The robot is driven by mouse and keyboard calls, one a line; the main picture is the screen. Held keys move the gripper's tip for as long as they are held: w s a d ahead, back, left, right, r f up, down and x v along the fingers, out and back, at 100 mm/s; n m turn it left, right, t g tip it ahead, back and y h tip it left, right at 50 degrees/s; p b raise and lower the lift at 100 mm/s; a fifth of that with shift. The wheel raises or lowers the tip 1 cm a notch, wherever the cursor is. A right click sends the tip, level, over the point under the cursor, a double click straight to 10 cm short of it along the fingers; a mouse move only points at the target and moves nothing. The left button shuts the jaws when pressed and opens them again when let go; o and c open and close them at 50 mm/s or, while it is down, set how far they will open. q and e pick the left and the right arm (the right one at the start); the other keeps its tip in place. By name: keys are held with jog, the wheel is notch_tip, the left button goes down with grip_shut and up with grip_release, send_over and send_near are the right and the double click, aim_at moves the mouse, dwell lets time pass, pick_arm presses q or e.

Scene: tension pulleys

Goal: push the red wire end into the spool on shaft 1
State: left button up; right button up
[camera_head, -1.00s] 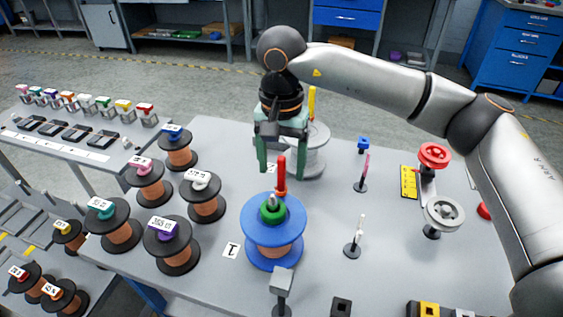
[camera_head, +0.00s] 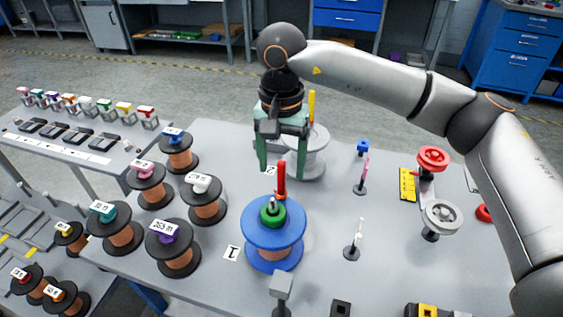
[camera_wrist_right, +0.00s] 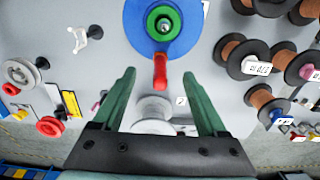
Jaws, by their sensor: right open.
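The blue spool (camera_head: 264,249) with copper winding stands on shaft 1, beside the label 1 (camera_head: 231,253). A green hub (camera_head: 273,215) sits around the shaft tip. The red wire end (camera_head: 281,178) stands upright at the spool's far rim. In the wrist view, the spool (camera_wrist_right: 148,40) is at top and the red wire end (camera_wrist_right: 160,71) points toward my gripper. My right gripper (camera_head: 282,172) is open. In the wrist view, the red wire end lies between the line of its two fingertips (camera_wrist_right: 159,73), with gaps on both sides. I see no contact. My left gripper is not in view.
A white spool (camera_head: 314,160) with a yellow upright piece stands behind the gripper, by label 2. Several copper spools crowd the left, including one with a purple tag (camera_head: 172,250). Red (camera_head: 432,158) and grey (camera_head: 441,216) pulleys stand at right. A grey post (camera_head: 281,287) stands in front.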

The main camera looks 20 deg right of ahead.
jog(key=shift+r+p, duration=1.8)
jog(key=shift+r, duration=1)
